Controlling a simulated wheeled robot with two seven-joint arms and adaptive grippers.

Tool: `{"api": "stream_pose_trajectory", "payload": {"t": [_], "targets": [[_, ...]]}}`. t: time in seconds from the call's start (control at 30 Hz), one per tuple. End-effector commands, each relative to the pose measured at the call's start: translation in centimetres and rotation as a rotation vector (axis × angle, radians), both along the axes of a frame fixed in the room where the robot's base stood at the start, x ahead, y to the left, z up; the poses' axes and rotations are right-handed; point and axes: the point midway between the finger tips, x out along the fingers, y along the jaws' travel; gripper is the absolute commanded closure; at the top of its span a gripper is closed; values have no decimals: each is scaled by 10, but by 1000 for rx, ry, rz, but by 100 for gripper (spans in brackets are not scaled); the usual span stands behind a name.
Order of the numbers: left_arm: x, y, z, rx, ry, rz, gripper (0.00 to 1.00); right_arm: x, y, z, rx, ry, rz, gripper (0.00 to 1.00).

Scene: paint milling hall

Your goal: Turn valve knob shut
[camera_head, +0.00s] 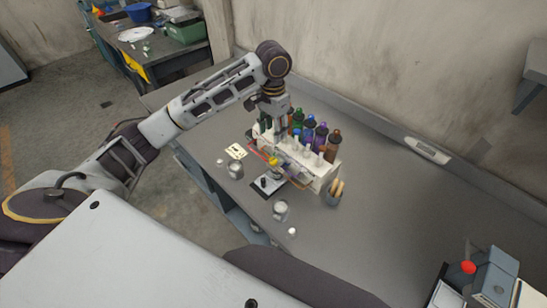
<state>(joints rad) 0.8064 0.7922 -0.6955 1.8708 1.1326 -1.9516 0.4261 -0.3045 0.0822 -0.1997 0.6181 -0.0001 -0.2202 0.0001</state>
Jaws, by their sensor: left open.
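My left gripper (279,136) points down just behind and above the knob, in front of the bottle rack. It is open, and I see nothing held in it. It looks apart from the knob, though the gap is hard to judge. My right gripper is not in view.
A white rack (322,174) with several coloured bottles stands close behind the knob. Metal cups (236,170) (281,210) and a brush holder (334,195) stand around it. The bench (400,205) is clear to the right, up to a box with a red button (468,267).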

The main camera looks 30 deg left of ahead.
Motion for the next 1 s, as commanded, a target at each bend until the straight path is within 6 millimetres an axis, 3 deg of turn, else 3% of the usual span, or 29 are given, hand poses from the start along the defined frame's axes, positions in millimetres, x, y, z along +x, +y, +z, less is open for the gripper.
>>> {"api": "stream_pose_trajectory", "payload": {"t": [0.37, 1.0], "targets": [[-1, 0, -22, 0, 3, 0, 52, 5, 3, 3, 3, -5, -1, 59], [-1, 0, -105, 0, 4, 0, 52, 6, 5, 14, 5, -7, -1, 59]]}}
